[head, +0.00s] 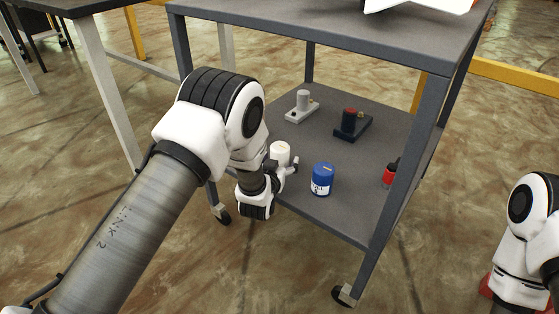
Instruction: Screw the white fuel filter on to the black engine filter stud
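The white fuel filter (281,151) stands on the lower shelf of a grey cart, near its left edge. My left gripper (289,168) is low beside it, on its near side. The gripper is small and partly hidden by its own wrist, so its finger opening and any contact with the filter are unclear. The black engine block (352,127) sits farther back on the same shelf, with a dark red round part on top; its stud cannot be made out. My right arm shows at the right edge, but its gripper is out of view.
On the lower shelf (340,222) are a blue filter (322,180) right of my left gripper, a red canister (390,174) by the right edge, and a light grey block (301,107) at the back. The cart's top (330,35) and posts surround the shelf.

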